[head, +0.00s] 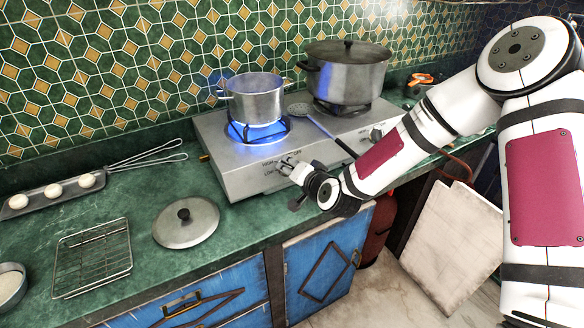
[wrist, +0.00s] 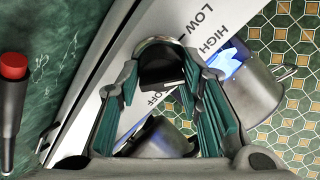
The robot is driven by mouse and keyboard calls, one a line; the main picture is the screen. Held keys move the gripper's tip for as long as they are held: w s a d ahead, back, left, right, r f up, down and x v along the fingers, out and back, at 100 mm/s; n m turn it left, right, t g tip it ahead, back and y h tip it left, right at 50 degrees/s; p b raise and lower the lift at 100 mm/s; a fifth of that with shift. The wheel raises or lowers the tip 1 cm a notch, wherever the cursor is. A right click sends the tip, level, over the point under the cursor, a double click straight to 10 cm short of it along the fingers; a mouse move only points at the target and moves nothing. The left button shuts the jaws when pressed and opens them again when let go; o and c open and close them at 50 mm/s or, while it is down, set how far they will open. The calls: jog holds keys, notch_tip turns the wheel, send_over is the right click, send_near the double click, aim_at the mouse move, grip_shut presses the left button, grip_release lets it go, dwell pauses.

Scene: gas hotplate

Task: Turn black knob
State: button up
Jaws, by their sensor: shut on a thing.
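The gas hotplate (head: 240,170) stands on the green counter, with HIGH, LOW and OFF printed on its front panel. My gripper (head: 288,168) is at the left part of that panel, under the lit left burner. In the wrist view my gripper (wrist: 165,85) has its teal-padded fingers on both sides of the black knob (wrist: 162,70), shut on it. The knob has a metallic rim. In the head view my gripper mostly hides this knob. A second knob (head: 376,134) sits farther right on the panel, clear of my gripper.
A steel pot (head: 255,103) stands over the blue flame. A larger lidded pot (head: 347,78) stands on the right burner, with a skimmer (head: 322,128) lying beside it. A loose lid (head: 186,222) and wire rack (head: 92,258) lie left on the counter. Blue cabinets (head: 325,262) are below.

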jog(key=shift+m, duration=0.5)
jog(key=o, duration=1.2)
jog(key=shift+c, duration=0.2)
jog(key=v, duration=1.2)
